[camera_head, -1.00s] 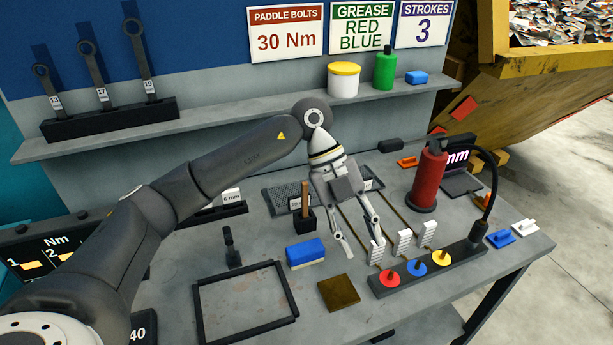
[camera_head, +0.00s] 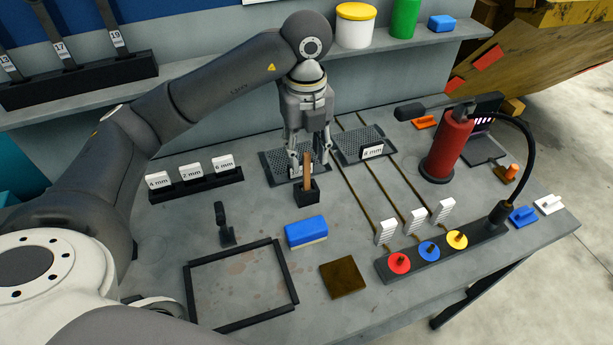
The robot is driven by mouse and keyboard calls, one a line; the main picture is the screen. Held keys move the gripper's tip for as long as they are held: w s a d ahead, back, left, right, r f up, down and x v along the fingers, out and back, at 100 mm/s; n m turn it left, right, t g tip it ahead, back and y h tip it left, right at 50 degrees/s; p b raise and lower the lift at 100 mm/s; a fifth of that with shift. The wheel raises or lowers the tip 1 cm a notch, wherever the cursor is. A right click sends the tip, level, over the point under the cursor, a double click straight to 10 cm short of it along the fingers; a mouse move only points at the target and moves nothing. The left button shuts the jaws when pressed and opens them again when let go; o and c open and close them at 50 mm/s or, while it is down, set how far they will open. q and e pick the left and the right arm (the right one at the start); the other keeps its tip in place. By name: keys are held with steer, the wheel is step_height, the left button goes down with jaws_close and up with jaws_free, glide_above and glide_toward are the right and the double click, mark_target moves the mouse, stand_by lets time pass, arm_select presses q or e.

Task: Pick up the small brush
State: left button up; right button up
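The small brush (camera_head: 307,171) shows as an upright wooden handle standing in a small black holder (camera_head: 307,195); its lower end is hidden in the holder. My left gripper (camera_head: 309,165) points down over the holder. Its fingers are apart, one on each side of the handle in the picture. I cannot tell whether either finger touches the handle. My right gripper is not in view.
A blue sponge (camera_head: 306,230) and a brown square plate (camera_head: 343,277) lie in front of the holder. A black frame (camera_head: 240,325) lies at front left. A red cylinder (camera_head: 447,147) stands at right. Number-marked blocks (camera_head: 191,172) stand left.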

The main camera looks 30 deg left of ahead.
mark_target(307, 169)
arm_select(q)
steer(key=shift+s+f+p, duration=0.1)
steer(key=shift+f+p, duration=0.7)
steer(key=shift+f, duration=0.15)
step_height(307, 169, down, 3)
steer(key=shift+p, duration=0.5)
steer(key=shift+f, duration=0.2)
jaws_close()
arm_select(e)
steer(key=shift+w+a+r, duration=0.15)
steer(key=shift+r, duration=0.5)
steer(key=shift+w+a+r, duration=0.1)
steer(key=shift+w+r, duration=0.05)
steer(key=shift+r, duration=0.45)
